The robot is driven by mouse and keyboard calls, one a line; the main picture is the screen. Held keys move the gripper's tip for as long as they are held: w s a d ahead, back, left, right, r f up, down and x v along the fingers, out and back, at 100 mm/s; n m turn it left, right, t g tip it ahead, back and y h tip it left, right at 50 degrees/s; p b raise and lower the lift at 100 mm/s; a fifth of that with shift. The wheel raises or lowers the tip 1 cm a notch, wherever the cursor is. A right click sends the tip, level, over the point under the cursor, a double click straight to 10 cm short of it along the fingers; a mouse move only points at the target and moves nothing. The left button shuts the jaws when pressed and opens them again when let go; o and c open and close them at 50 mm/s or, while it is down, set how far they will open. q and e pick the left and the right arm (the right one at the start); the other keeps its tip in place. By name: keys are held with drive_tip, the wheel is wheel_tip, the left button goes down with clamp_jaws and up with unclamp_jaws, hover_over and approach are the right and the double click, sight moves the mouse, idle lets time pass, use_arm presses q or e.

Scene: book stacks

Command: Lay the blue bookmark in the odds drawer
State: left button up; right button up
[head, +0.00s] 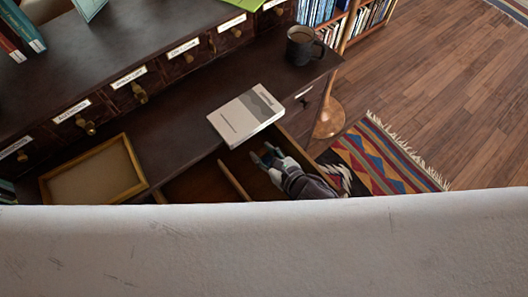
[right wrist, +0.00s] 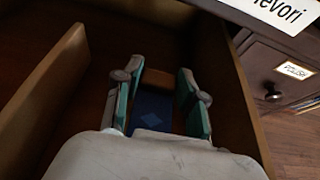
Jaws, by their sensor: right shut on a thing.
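My right gripper (head: 268,158) reaches down into the open drawer (head: 190,184), in the compartment right of a wooden divider (head: 235,180). In the right wrist view the right gripper (right wrist: 160,98) has its teal-padded fingers on either side of the blue bookmark (right wrist: 152,112), which has a pale diamond on it, and is shut on it. The divider (right wrist: 45,95) stands to the left and the drawer's side wall (right wrist: 238,100) to the right. I cannot tell whether the bookmark touches the drawer floor. My left gripper is not in view.
A grey-and-white book (head: 245,115) lies on the desk edge over the drawer's back; its cover also shows in the right wrist view (right wrist: 285,12). A mug (head: 301,46) stands behind it. A wooden tray (head: 95,175) lies left.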

drive_tip(key=shift+s+f, duration=0.1)
drive_tip(key=shift+f, duration=0.55)
drive_tip(key=o, duration=0.8)
drive_tip(key=shift+s+f+b, duration=0.1)
drive_tip(key=shift+f+b, duration=0.05)
drive_tip(key=shift+b, duration=0.15)
drive_tip(key=shift+c, duration=0.2)
drive_tip(key=shift+r+p, duration=0.45)
drive_tip(key=shift+r, duration=0.25)
drive_tip(key=v, duration=0.7)
drive_tip(key=shift+r, duration=0.2)
drive_tip(key=shift+d+r, duration=0.1)
drive_tip(key=shift+r, duration=0.1)
